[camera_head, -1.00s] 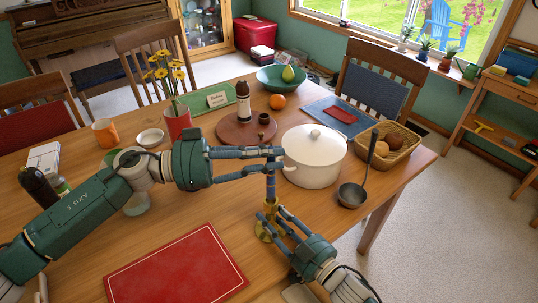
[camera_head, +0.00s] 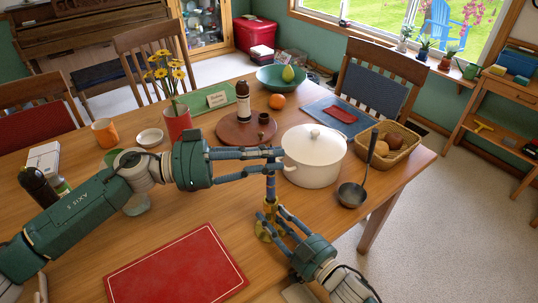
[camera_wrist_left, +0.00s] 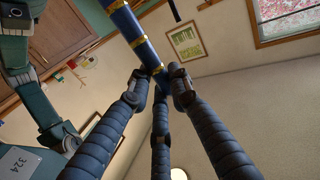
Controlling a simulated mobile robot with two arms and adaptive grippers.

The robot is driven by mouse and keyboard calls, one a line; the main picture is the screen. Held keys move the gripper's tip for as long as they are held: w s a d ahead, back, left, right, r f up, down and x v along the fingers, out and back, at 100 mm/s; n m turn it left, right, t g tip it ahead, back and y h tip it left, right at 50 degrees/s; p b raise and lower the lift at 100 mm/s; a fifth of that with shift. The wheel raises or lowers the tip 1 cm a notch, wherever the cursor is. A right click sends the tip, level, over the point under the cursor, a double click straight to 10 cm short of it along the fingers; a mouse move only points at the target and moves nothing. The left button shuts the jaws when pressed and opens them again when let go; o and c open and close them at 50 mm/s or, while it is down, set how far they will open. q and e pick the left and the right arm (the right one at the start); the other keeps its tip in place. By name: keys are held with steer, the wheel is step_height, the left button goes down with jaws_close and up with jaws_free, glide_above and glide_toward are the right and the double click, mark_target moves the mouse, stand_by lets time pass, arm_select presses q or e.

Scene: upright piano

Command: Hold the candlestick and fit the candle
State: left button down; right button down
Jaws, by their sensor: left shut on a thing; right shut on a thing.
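The candle (camera_head: 270,187) is blue and stands about upright below the fingers of my left gripper (camera_head: 277,160). In the left wrist view the candle (camera_wrist_left: 139,38) shows gold bands, and its near end lies between the fingertips of my left gripper (camera_wrist_left: 160,85), which is shut on it. The brass candlestick (camera_head: 262,236) stands on the table, directly below the candle. My right gripper (camera_head: 271,219) is shut on the candlestick's stem from the lower right. The candle's lower end meets the candlestick's top in the head view; whether it sits inside the socket cannot be told.
A white lidded pot (camera_head: 313,160) stands close right of the candle, with a ladle (camera_head: 353,192) beside it. A red mat (camera_head: 176,265) lies at the front left. A round brown board (camera_head: 235,137) with a bottle is behind. The table right of the candlestick is fairly clear.

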mark_target(269, 191)
arm_select(q)
steer(key=shift+f, duration=1.85)
stand_by(1.6)
steer(key=c, duration=1.5)
jaws_free()
steer(key=a, duration=0.4)
steer(key=s+a, duration=0.1)
steer(key=a, duration=0.3)
steer(key=s+a, duration=0.1)
steer(key=a, duration=0.3)
arm_select(e)
steer(key=c, duration=1.2)
jaws_free()
arm_select(q)
steer(key=shift+d, duration=0.1)
